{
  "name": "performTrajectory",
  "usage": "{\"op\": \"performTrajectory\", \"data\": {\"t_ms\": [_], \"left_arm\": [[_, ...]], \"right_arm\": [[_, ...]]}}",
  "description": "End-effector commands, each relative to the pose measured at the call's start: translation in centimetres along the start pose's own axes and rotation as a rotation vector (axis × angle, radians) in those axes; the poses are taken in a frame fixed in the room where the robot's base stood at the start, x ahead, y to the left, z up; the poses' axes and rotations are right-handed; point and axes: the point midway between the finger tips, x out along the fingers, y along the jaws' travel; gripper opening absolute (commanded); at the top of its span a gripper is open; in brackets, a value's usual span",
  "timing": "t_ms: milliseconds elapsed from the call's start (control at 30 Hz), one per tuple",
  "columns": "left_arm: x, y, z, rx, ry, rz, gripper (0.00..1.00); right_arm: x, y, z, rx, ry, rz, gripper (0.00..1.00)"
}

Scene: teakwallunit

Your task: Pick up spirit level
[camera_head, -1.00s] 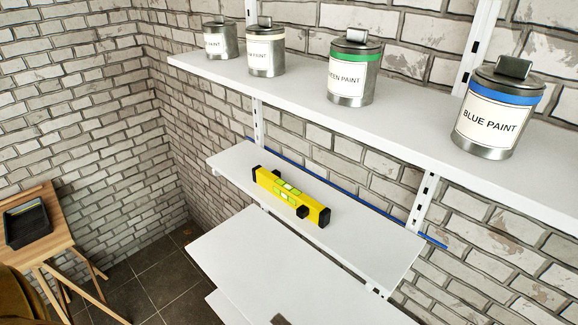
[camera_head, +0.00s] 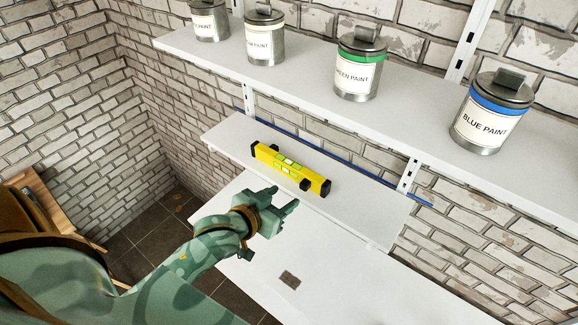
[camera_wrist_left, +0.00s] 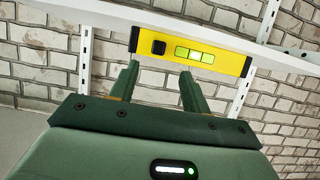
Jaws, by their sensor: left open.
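The yellow spirit level (camera_head: 290,168) with black ends and green vials lies on the middle white shelf (camera_head: 365,215). It also shows in the left wrist view (camera_wrist_left: 222,58), just beyond my fingertips. My left gripper (camera_head: 287,202) is open and empty, below and in front of the level in the head view. In the left wrist view its two fingers (camera_wrist_left: 160,78) point toward the level, apart from each other, with no visible hold on it. My right gripper is not in view.
The upper shelf (camera_head: 410,110) holds several paint cans, including green (camera_head: 358,68) and blue (camera_head: 492,115). A lower white shelf (camera_head: 330,270) carries a small brown item (camera_head: 290,280). A brick wall stands behind. A blue bar (camera_head: 350,175) runs along the wall behind the level.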

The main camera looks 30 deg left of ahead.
Motion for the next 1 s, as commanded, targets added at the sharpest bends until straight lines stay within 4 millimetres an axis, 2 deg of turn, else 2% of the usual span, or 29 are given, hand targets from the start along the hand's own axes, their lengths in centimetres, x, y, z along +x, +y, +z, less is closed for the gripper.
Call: {"op": "performTrajectory", "data": {"t_ms": [100, 333, 600, 867, 1000], "left_arm": [[2.1, 0.0, -0.1, 0.000, 0.002, 0.000, 0.47], [4.1, 0.1, -0.1, 0.000, 0.001, 0.000, 0.47], [8.0, 0.4, 0.0, 0.000, 0.001, 0.000, 0.47], [8.3, 0.5, 0.1, 0.001, 0.001, 0.001, 0.47], [8.3, 0.5, 0.1, 0.001, 0.001, 0.000, 0.08]], "right_arm": [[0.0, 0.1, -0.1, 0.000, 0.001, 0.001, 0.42], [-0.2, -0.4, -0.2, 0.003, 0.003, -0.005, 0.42], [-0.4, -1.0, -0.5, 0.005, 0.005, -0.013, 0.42], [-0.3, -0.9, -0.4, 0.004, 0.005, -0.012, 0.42], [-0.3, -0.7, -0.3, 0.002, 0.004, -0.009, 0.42]]}}
